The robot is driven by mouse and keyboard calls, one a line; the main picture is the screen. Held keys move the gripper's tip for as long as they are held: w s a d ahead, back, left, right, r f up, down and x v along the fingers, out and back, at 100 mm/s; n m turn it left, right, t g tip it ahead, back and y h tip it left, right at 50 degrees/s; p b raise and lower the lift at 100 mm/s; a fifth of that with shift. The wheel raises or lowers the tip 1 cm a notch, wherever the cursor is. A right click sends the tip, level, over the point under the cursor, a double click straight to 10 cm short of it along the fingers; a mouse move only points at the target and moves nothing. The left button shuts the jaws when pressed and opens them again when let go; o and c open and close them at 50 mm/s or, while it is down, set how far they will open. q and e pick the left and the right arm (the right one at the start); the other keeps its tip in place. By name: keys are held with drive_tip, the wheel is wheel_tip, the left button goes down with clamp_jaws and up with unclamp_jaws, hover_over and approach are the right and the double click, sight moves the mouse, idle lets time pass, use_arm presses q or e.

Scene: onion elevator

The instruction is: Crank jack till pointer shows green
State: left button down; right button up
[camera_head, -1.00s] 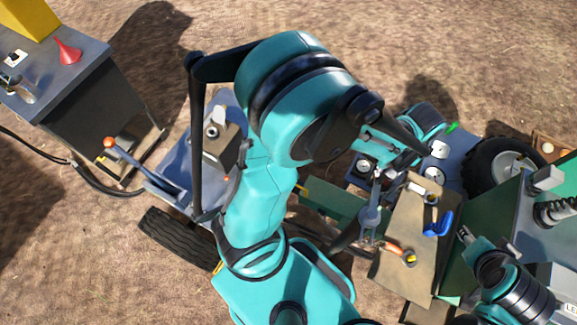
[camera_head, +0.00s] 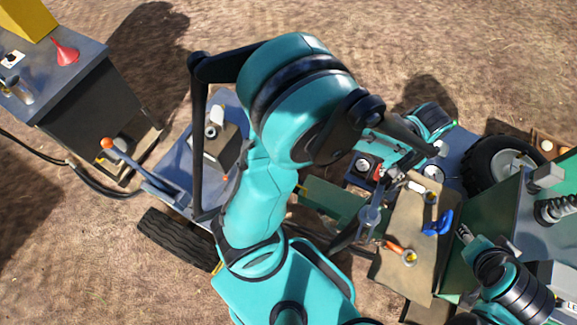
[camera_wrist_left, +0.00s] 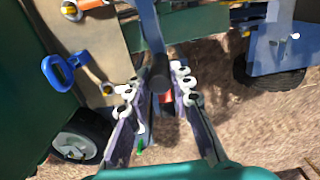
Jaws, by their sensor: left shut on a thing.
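My left arm arches over the middle of the head view. Its left gripper (camera_head: 392,180) is over the machine, beside the tan board. In the left wrist view, the fingers of the left gripper (camera_wrist_left: 158,98) close around a dark cylindrical handle (camera_wrist_left: 158,74), which I take for the crank grip. A blue-grey upright part (camera_head: 369,215) stands just below the gripper in the head view.
An orange-knobbed lever (camera_head: 107,144) is nearby. A large tyre (camera_head: 480,165) stands at right.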

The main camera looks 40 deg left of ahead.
use_arm(q)
drive_tip(key=shift+d, duration=0.2)
drive_tip(key=shift+w+d+m, duration=0.15)
drive_tip(key=shift+d+m, duration=0.5)
drive_tip(key=shift+m, duration=0.25)
drive_tip(key=shift+a+n+b, duration=0.35)
drive_tip(key=shift+n+b, duration=0.05)
drive_tip(key=shift+b, duration=0.1)
drive_tip(key=c, duration=1.2)
unclamp_jaws()
drive_tip(key=shift+r, duration=0.1)
